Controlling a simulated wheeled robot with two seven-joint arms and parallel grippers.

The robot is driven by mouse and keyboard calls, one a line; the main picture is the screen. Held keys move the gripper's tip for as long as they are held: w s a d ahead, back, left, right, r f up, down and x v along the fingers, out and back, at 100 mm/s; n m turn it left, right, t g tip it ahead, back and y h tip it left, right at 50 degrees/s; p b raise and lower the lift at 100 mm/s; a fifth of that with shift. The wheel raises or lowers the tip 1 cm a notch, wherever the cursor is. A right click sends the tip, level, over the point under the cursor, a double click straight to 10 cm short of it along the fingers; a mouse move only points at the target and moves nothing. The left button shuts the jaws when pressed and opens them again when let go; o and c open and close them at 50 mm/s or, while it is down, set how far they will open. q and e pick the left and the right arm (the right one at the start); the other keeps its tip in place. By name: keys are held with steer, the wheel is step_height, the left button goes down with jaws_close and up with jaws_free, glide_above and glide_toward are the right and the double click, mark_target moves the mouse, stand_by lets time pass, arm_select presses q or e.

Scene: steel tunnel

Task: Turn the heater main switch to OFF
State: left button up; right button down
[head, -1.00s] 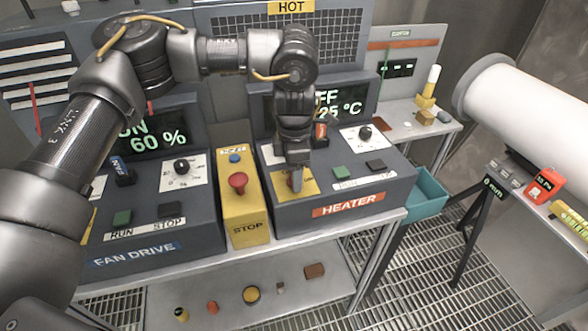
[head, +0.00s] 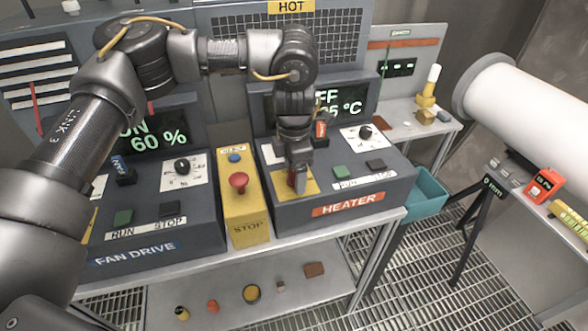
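The heater box (head: 395,196), with an orange HEATER label (head: 348,204), stands right of centre on the bench. The heater display (head: 345,100), partly covered by my arm, shows "FF" and a temperature in °C. My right gripper is not in view.
The yellow STOP box (head: 243,205) with a red button (head: 238,182) stands close left of the gripper. The fan drive box (head: 150,228) is further left, its display (head: 150,137) reading ON 60 %. A teal bin (head: 428,190) is at the right. Small items lie on the lower shelf.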

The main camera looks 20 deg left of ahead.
mark_target(294, 173)
arm_select(q)
steer(key=shift+r, duration=0.15)
steer(key=shift+r, duration=0.35)
step_height(294, 173, up, 10)
steer(key=shift+f+b, duration=0.1)
steer(key=shift+b, duration=0.75)
